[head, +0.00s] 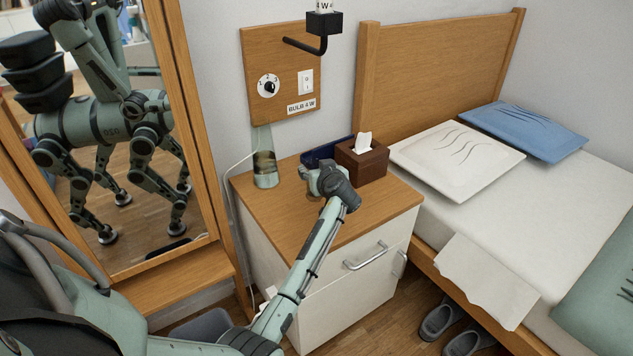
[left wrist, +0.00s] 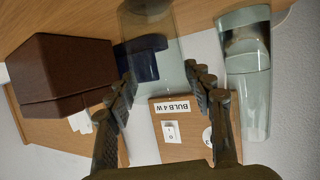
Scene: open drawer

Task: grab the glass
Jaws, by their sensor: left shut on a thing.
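The clear glass (left wrist: 150,45) stands between the two fingers of my left gripper (left wrist: 160,82) in the left wrist view, where the picture is upside down. The fingers are shut on its sides. In the head view my left gripper (head: 313,180) is low over the top of the wooden nightstand (head: 270,213), and it mostly hides the glass there. A taller clear carafe (head: 265,170) with a dark band stands to the left, apart from the gripper; it also shows in the left wrist view (left wrist: 248,85). My right gripper is not in view.
A brown tissue box (head: 368,163) stands close to the right of the gripper. A dark blue object (head: 318,154) lies behind it. A wall panel (head: 260,50) with a dial and switch is above. The bed (head: 480,220) is right, a mirror (head: 150,130) left. The nightstand's front top is clear.

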